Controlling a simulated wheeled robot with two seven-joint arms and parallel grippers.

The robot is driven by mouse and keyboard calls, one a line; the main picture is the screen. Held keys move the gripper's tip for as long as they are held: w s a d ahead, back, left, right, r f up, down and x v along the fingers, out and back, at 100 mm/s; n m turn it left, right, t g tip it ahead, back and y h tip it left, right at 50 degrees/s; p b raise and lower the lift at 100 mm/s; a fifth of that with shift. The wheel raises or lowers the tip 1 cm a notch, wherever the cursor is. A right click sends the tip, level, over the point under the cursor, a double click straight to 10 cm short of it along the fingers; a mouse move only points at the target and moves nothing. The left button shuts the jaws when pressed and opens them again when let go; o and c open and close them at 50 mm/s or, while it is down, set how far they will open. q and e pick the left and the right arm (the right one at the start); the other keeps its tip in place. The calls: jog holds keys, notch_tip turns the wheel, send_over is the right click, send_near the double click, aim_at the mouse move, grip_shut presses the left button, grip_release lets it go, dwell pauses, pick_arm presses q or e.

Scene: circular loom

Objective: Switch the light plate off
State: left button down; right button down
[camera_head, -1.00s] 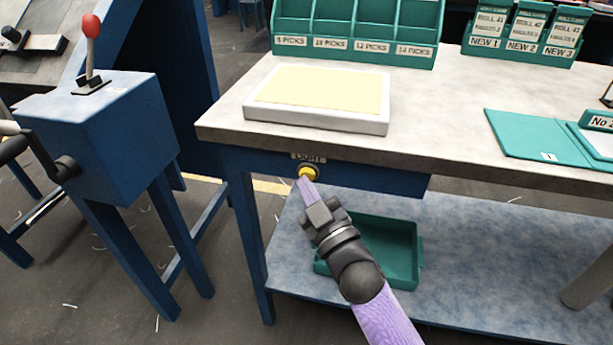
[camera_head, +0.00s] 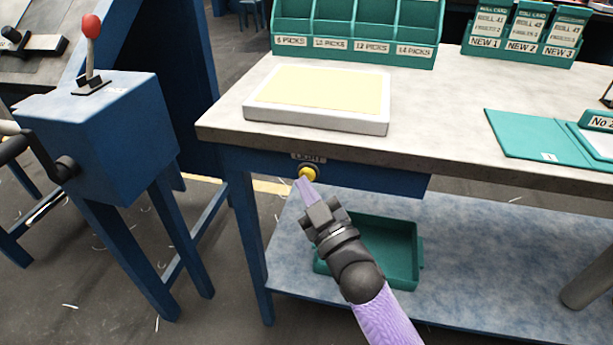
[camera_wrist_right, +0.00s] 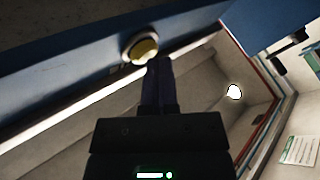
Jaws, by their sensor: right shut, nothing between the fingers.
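The light plate (camera_head: 318,92) lies on the table, a white slab with a pale yellow top face. A yellow round button (camera_head: 308,173) sits on the blue front rail under the table edge, below a small label (camera_head: 309,158). My right gripper (camera_head: 303,185) is shut and empty, its fingertips just below the button. In the right wrist view the button (camera_wrist_right: 142,49) shows in a pale ring just beyond the fingertips (camera_wrist_right: 158,64). I cannot tell whether they touch it. My left gripper is not in view.
Under the table a green bin (camera_head: 385,245) stands on the lower shelf (camera_head: 480,265), behind my right arm. A blue machine (camera_head: 105,130) with a red-knobbed lever (camera_head: 91,45) stands at the left. A green pick rack (camera_head: 355,38) and a green folder (camera_head: 535,133) are on the table.

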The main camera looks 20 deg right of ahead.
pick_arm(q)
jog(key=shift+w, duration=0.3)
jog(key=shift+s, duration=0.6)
pick_arm(e)
jog(key=shift+w+d, duration=0.25)
jog(key=shift+w, duration=0.05)
